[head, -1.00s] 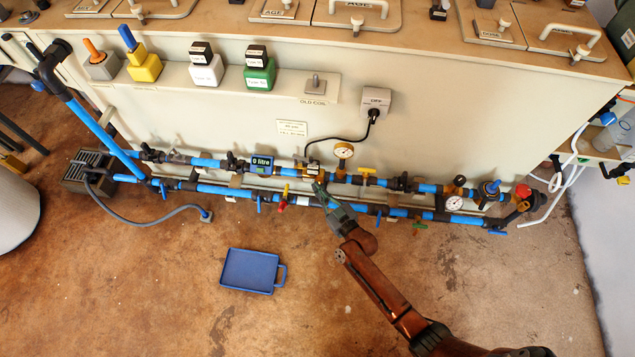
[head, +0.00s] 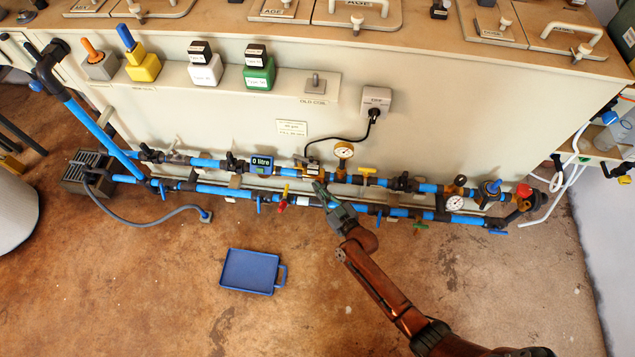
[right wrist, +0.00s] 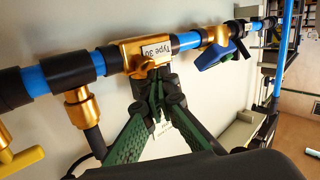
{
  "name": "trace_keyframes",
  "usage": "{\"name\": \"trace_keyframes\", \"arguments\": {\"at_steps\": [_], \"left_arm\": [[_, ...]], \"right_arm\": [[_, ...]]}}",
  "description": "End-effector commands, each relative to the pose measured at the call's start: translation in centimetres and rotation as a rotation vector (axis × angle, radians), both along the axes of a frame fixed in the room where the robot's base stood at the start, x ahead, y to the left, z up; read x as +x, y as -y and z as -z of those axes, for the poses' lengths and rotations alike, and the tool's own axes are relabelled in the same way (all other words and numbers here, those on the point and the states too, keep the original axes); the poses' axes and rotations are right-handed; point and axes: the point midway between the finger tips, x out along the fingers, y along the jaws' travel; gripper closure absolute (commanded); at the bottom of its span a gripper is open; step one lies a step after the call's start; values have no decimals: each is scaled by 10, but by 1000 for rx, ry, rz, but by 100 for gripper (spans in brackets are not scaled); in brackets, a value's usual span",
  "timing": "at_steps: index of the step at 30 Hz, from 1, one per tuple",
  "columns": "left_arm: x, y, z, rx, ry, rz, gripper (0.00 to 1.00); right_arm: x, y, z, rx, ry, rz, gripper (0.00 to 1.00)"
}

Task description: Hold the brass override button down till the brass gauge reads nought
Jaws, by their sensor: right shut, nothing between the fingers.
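The brass gauge (head: 344,150), a white dial in a brass rim, stands on the upper pipe; its needle is too small to read surely. A brass valve body (right wrist: 135,56) with a "Type 30" label sits in the blue pipe in the right wrist view. My right gripper (right wrist: 158,75) is shut and empty, its fingertips right at the lower side of this brass body. I cannot make out the override button; the fingertips may cover it. Contact or pressing cannot be told. In the head view my right gripper (head: 321,187) reaches the pipes left of the gauge. My left gripper is out of view.
Two blue pipe runs with taps cross the cabinet front. A second gauge (head: 455,203) is at the right. A blue-handled valve (right wrist: 214,55) and a yellow handle (right wrist: 20,160) flank the brass body.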

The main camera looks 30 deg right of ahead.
Motion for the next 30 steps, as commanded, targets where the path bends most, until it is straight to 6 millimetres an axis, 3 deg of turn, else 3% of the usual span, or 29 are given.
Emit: {"name": "trace_keyframes", "arguments": {"at_steps": [30], "left_arm": [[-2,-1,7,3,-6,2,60]], "right_arm": [[7,5,5,-1,1,0,100]]}}
